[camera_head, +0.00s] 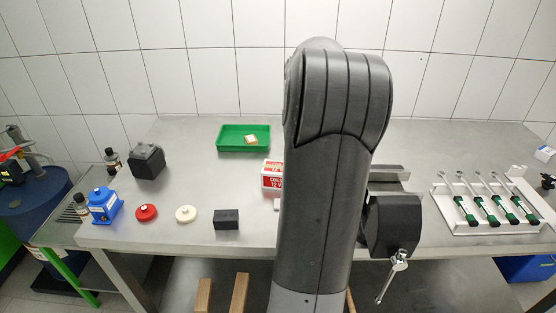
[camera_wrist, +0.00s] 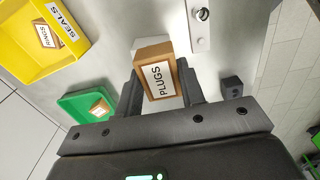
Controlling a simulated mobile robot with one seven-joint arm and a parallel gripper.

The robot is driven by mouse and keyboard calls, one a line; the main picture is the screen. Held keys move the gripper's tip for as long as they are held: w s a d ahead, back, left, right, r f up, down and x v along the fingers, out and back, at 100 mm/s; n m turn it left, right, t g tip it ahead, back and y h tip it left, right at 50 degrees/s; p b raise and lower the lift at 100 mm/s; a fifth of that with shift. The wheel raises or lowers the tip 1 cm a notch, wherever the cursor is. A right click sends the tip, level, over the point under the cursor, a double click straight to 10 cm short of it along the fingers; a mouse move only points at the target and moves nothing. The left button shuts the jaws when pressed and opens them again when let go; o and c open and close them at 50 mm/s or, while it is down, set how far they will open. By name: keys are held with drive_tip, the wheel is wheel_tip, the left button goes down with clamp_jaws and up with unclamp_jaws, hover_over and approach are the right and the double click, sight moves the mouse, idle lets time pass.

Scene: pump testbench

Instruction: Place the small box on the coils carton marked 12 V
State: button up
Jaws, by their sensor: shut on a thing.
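In the wrist view, a small brown box with a white label reading PLUGS (camera_wrist: 158,79) sits between the fingers of my gripper (camera_wrist: 160,72). The gripper is shut on it. In the head view my own arm hides the gripper and this box. The red and white coils carton marked 12 V (camera_head: 272,175) stands on the bench just left of my arm, its right part hidden by the arm. I cannot tell whether the held box touches anything beneath it.
A green tray (camera_head: 243,138) holding a small box stands behind the carton. A black block (camera_head: 226,219) lies front left of it. The wrist view shows a yellow SEALS bin (camera_wrist: 38,40). A dark vise (camera_head: 393,222) and a white rack (camera_head: 488,207) are at right.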

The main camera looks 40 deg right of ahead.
hover_over(278, 167)
wheel_tip(278, 167, down, 4)
drive_tip(key=shift+r, duration=0.1)
drive_tip(key=shift+f, duration=2)
drive_tip(key=shift+f, duration=0.1)
drive_tip(key=o, duration=1)
